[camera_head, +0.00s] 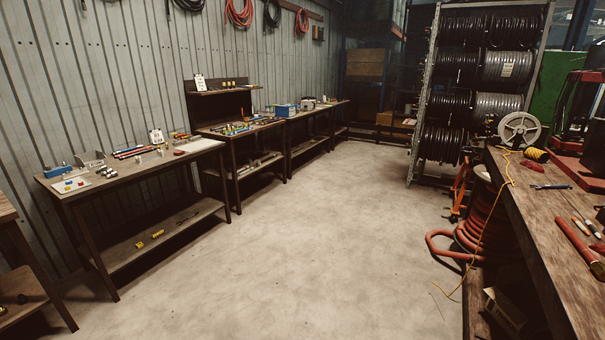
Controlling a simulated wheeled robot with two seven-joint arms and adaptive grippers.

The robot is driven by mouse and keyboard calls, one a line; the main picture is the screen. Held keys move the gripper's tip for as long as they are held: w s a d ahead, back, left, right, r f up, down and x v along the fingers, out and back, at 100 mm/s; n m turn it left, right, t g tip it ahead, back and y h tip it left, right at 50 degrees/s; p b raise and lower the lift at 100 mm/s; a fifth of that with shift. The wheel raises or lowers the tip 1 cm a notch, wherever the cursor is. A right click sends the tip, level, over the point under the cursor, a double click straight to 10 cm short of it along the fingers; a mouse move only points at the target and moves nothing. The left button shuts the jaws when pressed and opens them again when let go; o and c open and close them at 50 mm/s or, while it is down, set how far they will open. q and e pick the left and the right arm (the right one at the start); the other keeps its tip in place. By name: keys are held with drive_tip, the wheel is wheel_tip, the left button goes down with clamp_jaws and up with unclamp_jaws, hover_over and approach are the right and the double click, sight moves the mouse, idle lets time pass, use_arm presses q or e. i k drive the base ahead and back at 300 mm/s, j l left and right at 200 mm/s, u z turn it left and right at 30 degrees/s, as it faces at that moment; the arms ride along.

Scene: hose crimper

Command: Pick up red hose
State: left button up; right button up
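Several red hoses show. A large orange-red hose coil (485,230) stands on the floor at the right, in front of the right workbench, with a loop reaching left over the floor. A red hose coil (239,14) hangs high on the back wall, partly cut off by the top edge. A smaller red coil (302,21) hangs to its right. Short red and dark rods or hose pieces (130,152) lie on the left workbench, too small to tell apart. Neither of my grippers is in view.
The left workbench (65,190) and further benches line the wall. The right workbench (550,225) holds a reel (519,130) and tools. A rack of black hose spools (428,95) stands at the back right. The concrete floor (270,240) between is clear.

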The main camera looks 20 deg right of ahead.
sight(587, 255)
drive_tip(key=i+l+z, duration=0.1)
drive_tip(key=i+z, duration=0.65)
drive_tip(key=z, duration=0.15)
drive_tip(key=i+z, duration=0.45)
drive_tip(key=i+j+z, duration=0.1)
drive_tip(key=i+z, duration=0.15)
drive_tip(key=z, duration=0.2)
drive_tip(key=i+j+z, duration=0.1)
drive_tip(key=i+z, duration=0.35)
drive_tip(key=i+j+z, duration=0.2)
drive_tip(key=z, duration=0.25)
drive_tip(key=i+j+z, duration=0.3)
drive_tip(key=z, duration=0.15)
drive_tip(key=i+j+z, duration=0.25)
drive_tip(key=j+z, duration=0.2)
drive_tip(key=i+j+z, duration=0.2)
drive_tip(key=j, duration=0.2)
drive_tip(key=j+z, duration=0.15)
drive_tip(key=j, duration=0.2)
drive_tip(key=i+j+z, duration=0.2)
drive_tip(key=j, duration=0.25)
drive_tip(key=k, duration=0.1)
